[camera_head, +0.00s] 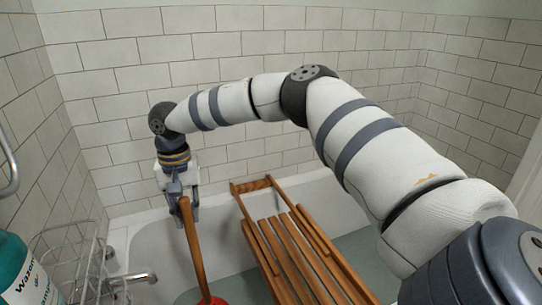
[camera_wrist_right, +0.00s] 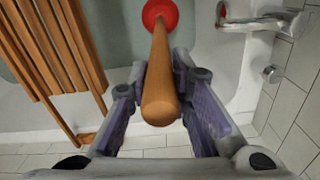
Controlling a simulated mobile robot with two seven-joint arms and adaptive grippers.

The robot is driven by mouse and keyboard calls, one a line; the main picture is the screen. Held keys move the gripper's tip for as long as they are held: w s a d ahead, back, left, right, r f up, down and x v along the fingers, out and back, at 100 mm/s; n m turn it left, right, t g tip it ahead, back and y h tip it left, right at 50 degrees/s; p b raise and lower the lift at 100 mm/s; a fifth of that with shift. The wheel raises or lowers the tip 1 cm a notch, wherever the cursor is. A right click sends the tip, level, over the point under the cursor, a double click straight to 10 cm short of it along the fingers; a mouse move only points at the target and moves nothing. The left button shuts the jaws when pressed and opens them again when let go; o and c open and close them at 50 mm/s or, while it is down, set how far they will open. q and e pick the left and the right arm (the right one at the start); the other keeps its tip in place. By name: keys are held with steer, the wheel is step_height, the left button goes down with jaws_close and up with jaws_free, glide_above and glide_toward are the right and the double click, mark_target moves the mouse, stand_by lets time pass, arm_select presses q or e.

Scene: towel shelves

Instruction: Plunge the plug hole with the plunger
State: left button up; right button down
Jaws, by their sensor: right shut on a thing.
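My right gripper (camera_head: 182,200) is shut on the plunger's wooden handle (camera_head: 196,255), near its upper end. The handle slants down to a red cup (camera_head: 212,300), cut off by the bottom edge of the head view. In the right wrist view, the handle (camera_wrist_right: 160,90) runs between both fingers, and the round red cup (camera_wrist_right: 160,12) is at the top. The cup is over or in the greenish water of the bathtub (camera_head: 220,249); I cannot tell whether it touches the bottom. The plug hole is not visible. My left gripper is not in view.
A wooden slatted rack (camera_head: 297,250) lies across the tub, right of the plunger. A metal tap (camera_head: 135,278) juts in at the left, beside a wire basket (camera_head: 70,262) and a teal bottle (camera_head: 15,270). Tiled walls enclose the tub.

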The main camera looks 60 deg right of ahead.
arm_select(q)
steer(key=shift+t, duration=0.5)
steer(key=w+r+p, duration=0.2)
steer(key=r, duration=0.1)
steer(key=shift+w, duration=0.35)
arm_select(e)
step_height(320, 180, up, 27)
steer(key=shift+r, duration=0.1)
